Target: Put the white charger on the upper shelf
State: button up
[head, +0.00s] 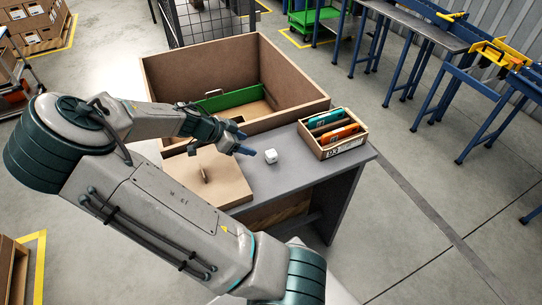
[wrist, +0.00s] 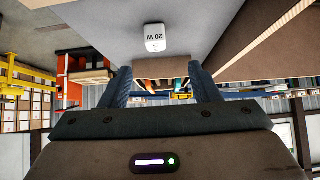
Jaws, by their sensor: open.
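The white charger (head: 271,156) is a small white block on the grey tabletop (head: 300,180), left of a small wooden box. I cannot tell which surface is the upper shelf.
A large open carton (head: 295,62) with a green piece (head: 222,100) inside stands behind. The wooden box (head: 330,152) holds teal and orange items. A brown lidded panel (head: 200,172) lies left of the charger. Bare tabletop surrounds the charger.

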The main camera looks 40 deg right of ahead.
aim_at(270, 153)
jog(key=x, duration=0.6)
jog(key=shift+s+d+f, duration=0.15)
jog(key=shift+d+f, duration=0.05)
jog(key=x, duration=0.1)
jog(key=p+x, duration=0.1)
jog(key=x, duration=0.2)
jog(key=shift+s+d, duration=0.2)
jog(key=shift+s, duration=0.15)
jog(key=shift+d+f, duration=0.3)
jog(key=shift+f, duration=0.05)
jog(key=c, duration=1.2)
jog(key=shift+o, duration=0.2)
jog(key=shift+r, duration=0.1)
